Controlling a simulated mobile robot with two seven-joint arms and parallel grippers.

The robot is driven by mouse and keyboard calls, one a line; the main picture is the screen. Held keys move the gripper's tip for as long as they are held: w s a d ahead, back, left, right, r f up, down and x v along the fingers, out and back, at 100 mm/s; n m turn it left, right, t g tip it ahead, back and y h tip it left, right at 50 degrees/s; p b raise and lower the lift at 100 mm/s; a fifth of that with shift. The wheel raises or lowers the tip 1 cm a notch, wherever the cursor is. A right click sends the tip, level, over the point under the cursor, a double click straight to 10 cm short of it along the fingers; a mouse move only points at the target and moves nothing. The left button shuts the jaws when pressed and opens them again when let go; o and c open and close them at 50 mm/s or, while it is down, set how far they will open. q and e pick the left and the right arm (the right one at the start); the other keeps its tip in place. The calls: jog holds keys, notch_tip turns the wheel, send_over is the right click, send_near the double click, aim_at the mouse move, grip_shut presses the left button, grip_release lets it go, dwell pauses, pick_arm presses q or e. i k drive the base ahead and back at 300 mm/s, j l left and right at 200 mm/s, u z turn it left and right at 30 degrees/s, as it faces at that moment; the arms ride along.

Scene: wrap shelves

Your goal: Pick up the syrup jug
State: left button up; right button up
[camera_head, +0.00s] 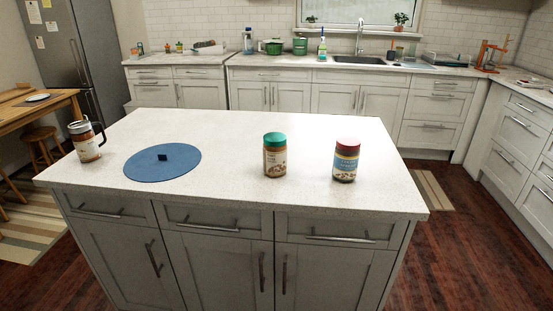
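The syrup jug (86,142) stands upright at the left end of the white island top (230,128). Neither of my grippers shows in the head view, and nothing touches the jug.
A round blue mat (150,173) with a small dark block (163,158) lies right of the jug. A green-lidded jar (274,158) and a red-lidded jar (346,162) stand farther right. A wooden table (18,110) and stool (40,141) are left of the island.

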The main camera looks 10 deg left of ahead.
aim_at(83, 137)
jog(key=u, duration=1.4)
jog(key=i+j, duration=0.3)
jog(key=i, duration=0.15)
jog(key=i+j, duration=0.3)
jog(key=i+j+z, duration=0.1)
jog(key=z, duration=0.35)
jog(key=i+j+z, duration=0.2)
jog(key=z, duration=0.25)
jog(key=i+j, duration=0.05)
jog(key=i, duration=0.05)
